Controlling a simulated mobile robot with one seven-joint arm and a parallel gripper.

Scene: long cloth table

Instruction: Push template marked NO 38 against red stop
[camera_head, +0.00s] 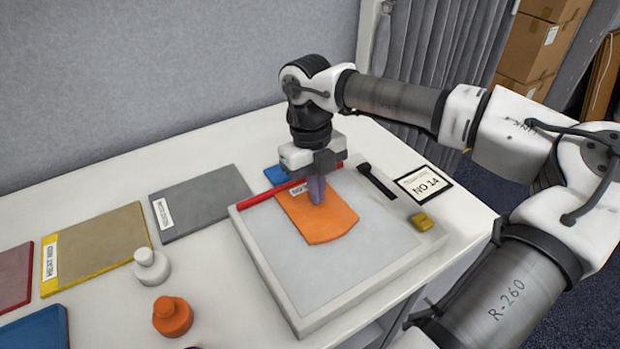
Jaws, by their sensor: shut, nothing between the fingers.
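An orange template (325,222) with a rounded near edge lies on the grey face of a white-rimmed board (290,270). Its white label (299,189) is partly hidden by my gripper, and I cannot read its number. The red stop (262,196) is a bar along the board's far edge. The template's far edge lies close to the bar; my gripper hides part of this, so I cannot tell whether they touch. My gripper (317,198) is shut and empty, pointing down over the template's far part. I cannot tell whether the fingertips touch it.
A black handle (376,181), a yellow block (422,221) and a card reading NO.14 (424,186) are at the right. Grey (203,200) and yellow (100,245) panels lie left, with white (151,266) and orange (172,315) knobbed pieces. A wall stands behind.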

